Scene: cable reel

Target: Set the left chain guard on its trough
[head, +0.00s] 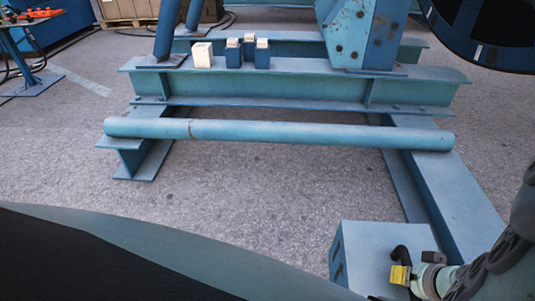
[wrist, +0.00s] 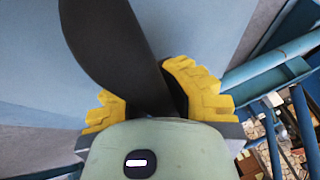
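A light blue box-shaped piece (head: 362,252) with dark slots in its side is at the lower right of the head view. It may be the chain guard, but I cannot tell which one. A black curved handle (head: 402,252) rises at its right. My gripper (head: 410,276) is beside the box, its yellow fingers around the handle. In the wrist view my gripper (wrist: 152,100) has the black handle (wrist: 115,45) between its fingers, with a pale blue surface (wrist: 210,30) behind. Part of the contact is hidden. I cannot make out the trough for certain.
A blue tube (head: 300,133) and a steel beam (head: 290,88) cross the frame ahead. Small blocks (head: 232,53) stand on the beam. A blue floor beam (head: 445,195) runs along the right. A table (head: 28,20) stands at far left. Grey floor (head: 250,195) is clear in the middle.

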